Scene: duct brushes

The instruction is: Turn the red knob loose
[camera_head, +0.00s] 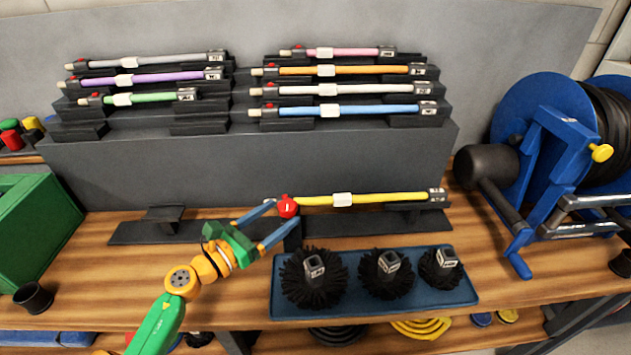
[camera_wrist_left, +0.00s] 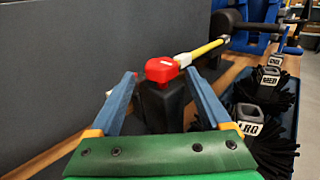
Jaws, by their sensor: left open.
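The red knob (camera_head: 287,206) sits at the left end of a yellow rod (camera_head: 385,198) that lies on a dark rack on the bench. In the left wrist view the red knob (camera_wrist_left: 161,69) sits on top of a black block (camera_wrist_left: 160,105), with the yellow rod (camera_wrist_left: 202,50) running away behind it. My left gripper (camera_head: 272,222) is open, its blue fingers reaching toward the knob. In the left wrist view the fingers (camera_wrist_left: 160,88) are on either side of the black block, apart from it. My right gripper is not in view.
A blue tray (camera_head: 375,309) with three black brushes (camera_head: 313,278) stands in front of the rod. Several coloured rods lie on the grey stepped rack (camera_head: 260,165) behind. A blue hose reel (camera_head: 540,130) stands right, a green box (camera_head: 35,220) left.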

